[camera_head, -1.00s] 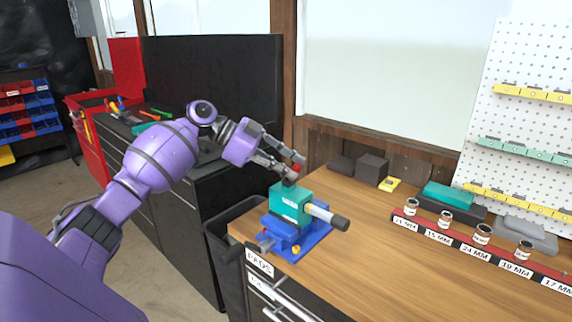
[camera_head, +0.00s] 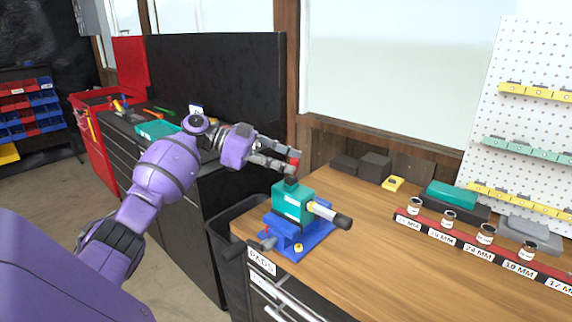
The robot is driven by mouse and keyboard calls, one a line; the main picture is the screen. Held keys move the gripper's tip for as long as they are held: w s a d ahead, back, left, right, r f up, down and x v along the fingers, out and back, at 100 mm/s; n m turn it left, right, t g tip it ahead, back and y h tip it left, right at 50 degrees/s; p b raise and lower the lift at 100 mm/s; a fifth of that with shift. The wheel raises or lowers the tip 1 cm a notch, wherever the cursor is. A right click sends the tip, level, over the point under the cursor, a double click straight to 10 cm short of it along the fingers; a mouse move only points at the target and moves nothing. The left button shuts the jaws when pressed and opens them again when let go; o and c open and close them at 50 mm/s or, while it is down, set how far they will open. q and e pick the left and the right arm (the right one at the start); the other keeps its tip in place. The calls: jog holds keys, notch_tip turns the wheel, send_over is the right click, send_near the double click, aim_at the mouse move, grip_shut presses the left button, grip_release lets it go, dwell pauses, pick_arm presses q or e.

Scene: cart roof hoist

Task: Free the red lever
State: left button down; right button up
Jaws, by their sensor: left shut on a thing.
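A teal block (camera_head: 287,202) sits on a blue vise-like base (camera_head: 310,238) at the left front corner of the wooden bench. A light-coloured shaft with a dark grip (camera_head: 342,222) sticks out of the block to the right. The red lever end (camera_head: 295,161) shows above the block, with a short dark piece (camera_head: 291,180) between it and the block's top. My left gripper (camera_head: 292,166) comes in from the left and is shut on the red lever; its fingers partly cover it. I cannot tell whether the dark piece joins the lever to the block. My right gripper is out of view.
Dark boxes (camera_head: 374,167) and a yellow item (camera_head: 393,184) stand at the back. A black cabinet (camera_head: 215,225) is left of the bench. The middle of the bench is clear.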

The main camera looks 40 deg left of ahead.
pick_arm(q)
jog(key=c, duration=1.8)
grip_release()
jog(key=shift+s+f, duration=0.15)
jog(key=shift+o, duration=0.2)
jog(key=shift+a, duration=0.1)
jog(key=v, duration=1.2)
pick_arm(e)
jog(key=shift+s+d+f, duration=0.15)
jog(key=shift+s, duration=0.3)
